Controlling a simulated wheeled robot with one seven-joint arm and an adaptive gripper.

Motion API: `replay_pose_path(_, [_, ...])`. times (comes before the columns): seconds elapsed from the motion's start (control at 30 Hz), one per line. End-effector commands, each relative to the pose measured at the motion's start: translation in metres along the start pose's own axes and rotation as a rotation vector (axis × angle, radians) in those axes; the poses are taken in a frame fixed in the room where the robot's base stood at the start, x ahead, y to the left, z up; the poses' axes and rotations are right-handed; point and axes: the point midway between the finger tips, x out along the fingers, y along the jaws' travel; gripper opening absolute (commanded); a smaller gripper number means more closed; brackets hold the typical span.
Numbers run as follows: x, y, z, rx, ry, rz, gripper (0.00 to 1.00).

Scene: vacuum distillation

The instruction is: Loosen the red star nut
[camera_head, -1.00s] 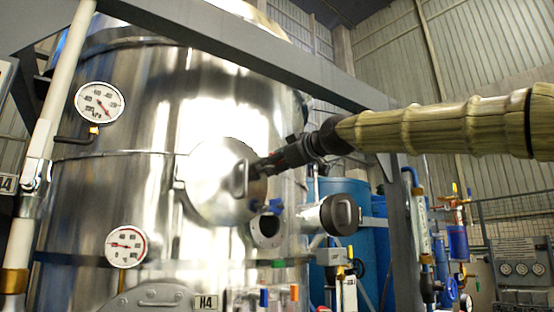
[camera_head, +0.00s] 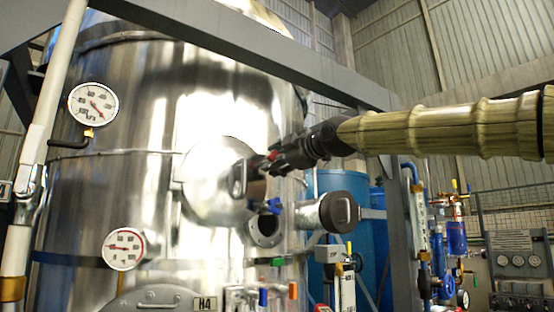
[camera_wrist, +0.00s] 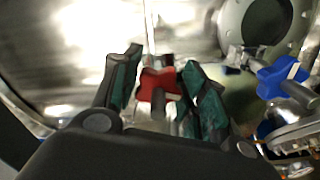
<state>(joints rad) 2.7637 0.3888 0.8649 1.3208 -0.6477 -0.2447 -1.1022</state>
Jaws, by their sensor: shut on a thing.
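The red star nut (camera_wrist: 158,86) shows in the wrist view between the two fingers of my gripper (camera_wrist: 160,90), with a pale bolt end at its middle. My gripper is shut on it. In the head view the red nut (camera_head: 272,156) is a small patch at the tip of my gripper (camera_head: 270,162), beside the round steel hatch cover (camera_head: 212,182) on the tank. A blue star nut (camera_wrist: 283,77) sits to the right in the wrist view, apart from my gripper; it also shows below my gripper in the head view (camera_head: 272,206).
The large steel tank (camera_head: 120,190) fills the left. An open round port (camera_head: 265,232) and a capped pipe (camera_head: 340,212) are below my gripper. A grey beam (camera_head: 250,52) crosses above my arm. Two dial gauges (camera_head: 93,103) (camera_head: 123,248) are at left.

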Motion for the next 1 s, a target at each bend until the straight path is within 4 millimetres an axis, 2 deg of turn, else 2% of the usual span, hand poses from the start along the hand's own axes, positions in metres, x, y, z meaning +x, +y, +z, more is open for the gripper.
replay_pose_path(0.37, [0.0, 0.001, 0.001, -0.002, -0.001, 0.001, 0.19])
replay_pose_path(0.4, [0.0, 0.001, 0.001, -0.002, -0.001, 0.001, 0.5])
replay_pose_path(0.5, [0.0, 0.001, 0.001, -0.002, 0.0, 0.001, 0.65])
replay_pose_path(0.83, [-0.001, 0.001, 0.0, -0.002, 0.0, 0.001, 0.65])
replay_pose_path(1.0, [-0.015, 0.001, 0.0, -0.002, 0.0, 0.002, 0.65])
